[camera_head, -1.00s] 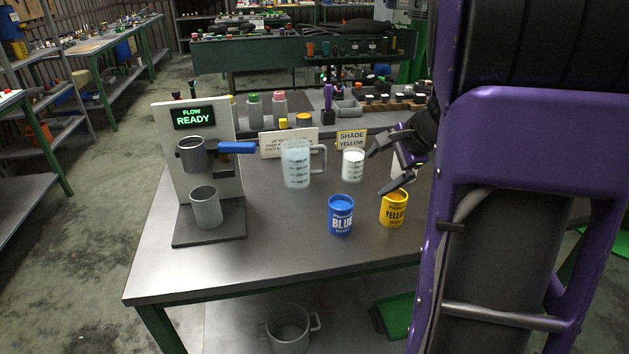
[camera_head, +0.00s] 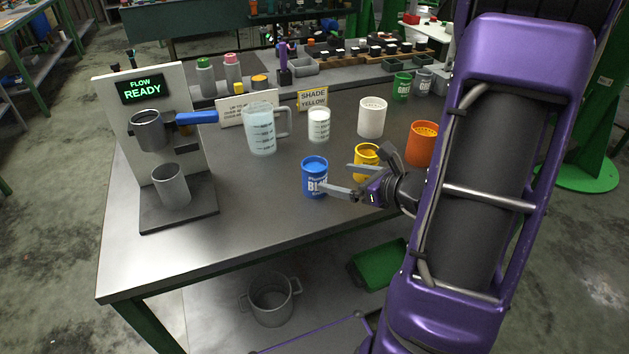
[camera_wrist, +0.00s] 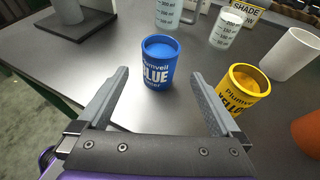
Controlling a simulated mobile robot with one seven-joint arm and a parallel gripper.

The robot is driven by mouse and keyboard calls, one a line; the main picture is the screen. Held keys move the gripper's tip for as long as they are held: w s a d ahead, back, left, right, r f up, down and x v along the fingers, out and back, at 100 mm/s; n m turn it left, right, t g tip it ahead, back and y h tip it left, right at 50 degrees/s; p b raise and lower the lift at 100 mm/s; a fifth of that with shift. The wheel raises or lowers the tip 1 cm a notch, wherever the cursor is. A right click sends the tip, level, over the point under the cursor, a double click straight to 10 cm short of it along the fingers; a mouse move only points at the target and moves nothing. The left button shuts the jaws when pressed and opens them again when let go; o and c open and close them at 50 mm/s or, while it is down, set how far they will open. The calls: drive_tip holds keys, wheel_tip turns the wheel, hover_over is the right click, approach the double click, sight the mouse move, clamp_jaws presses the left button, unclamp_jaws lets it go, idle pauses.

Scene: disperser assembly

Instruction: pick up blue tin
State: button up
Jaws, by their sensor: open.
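The blue tin (camera_head: 314,174) stands upright on the grey metal table, near its front edge. In the wrist view the blue tin (camera_wrist: 158,66) is ahead of and between the two open fingers, slightly beyond their tips. My gripper (camera_head: 336,180) is open and empty, and reaches toward the tin from the right. In the wrist view my gripper (camera_wrist: 160,86) has a finger on each side of the tin's line. In the head view a finger overlaps the tin's lower right side; I cannot tell whether it touches.
A yellow tin (camera_head: 366,160) stands close to the right finger. An orange pot (camera_head: 421,145), a white cup (camera_head: 372,117), a small beaker (camera_head: 318,125) and a measuring jug (camera_head: 261,130) stand behind. The dispenser (camera_head: 170,150) is at the left. The table's front left is clear.

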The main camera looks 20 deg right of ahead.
sight(304, 171)
drive_tip(key=b+x, duration=0.1)
drive_tip(key=x, duration=1.2)
drive_tip(key=shift+a+f, duration=0.1)
clamp_jaws()
